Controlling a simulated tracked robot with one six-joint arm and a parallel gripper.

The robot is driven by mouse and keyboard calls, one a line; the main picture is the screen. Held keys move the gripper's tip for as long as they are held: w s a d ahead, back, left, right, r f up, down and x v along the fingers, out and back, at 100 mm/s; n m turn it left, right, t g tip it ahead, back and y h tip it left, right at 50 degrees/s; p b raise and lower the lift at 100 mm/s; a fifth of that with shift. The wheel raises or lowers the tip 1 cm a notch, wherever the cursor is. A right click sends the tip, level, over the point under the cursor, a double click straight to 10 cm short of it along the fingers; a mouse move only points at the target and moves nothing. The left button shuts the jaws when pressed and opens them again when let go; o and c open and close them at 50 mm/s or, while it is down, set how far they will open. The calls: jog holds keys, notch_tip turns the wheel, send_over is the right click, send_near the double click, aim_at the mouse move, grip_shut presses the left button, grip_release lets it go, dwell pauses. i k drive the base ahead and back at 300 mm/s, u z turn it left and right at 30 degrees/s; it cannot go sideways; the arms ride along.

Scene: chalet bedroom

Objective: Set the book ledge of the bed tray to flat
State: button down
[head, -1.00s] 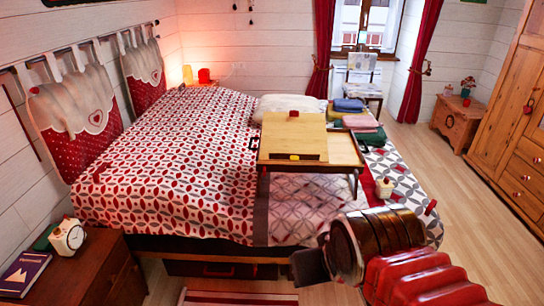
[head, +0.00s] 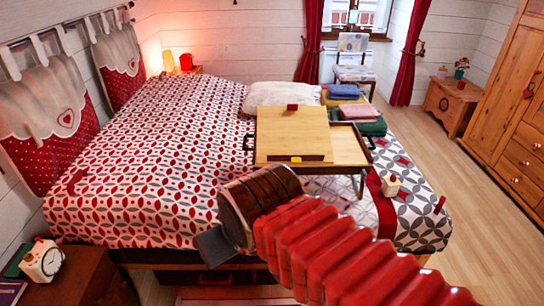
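The bed tray (head: 347,148) stands on its legs on the bed, right of the middle in the head view. Its book ledge (head: 290,128) is a light wood panel on the tray's left part. The ledge looks raised and sloped, with its far edge higher; the exact angle is hard to tell. A red tab (head: 292,107) sits at its far edge and a yellow piece (head: 296,159) at its near edge. My gripper (head: 214,246) is in front of the bed, below and left of the tray in the picture, apart from it. Only a grey finger part shows; its opening is hidden.
The bed (head: 150,150) fills the middle. Folded cloths (head: 358,112) and a pillow (head: 283,98) lie behind the tray. A small cream bottle (head: 390,186) stands to its right. A nightstand with a clock (head: 42,262) is at left. Floor at right is clear.

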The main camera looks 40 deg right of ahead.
aim_at(295, 159)
jog(key=u, duration=0.05)
jog(key=i, duration=0.85)
jog(key=z, duration=0.15)
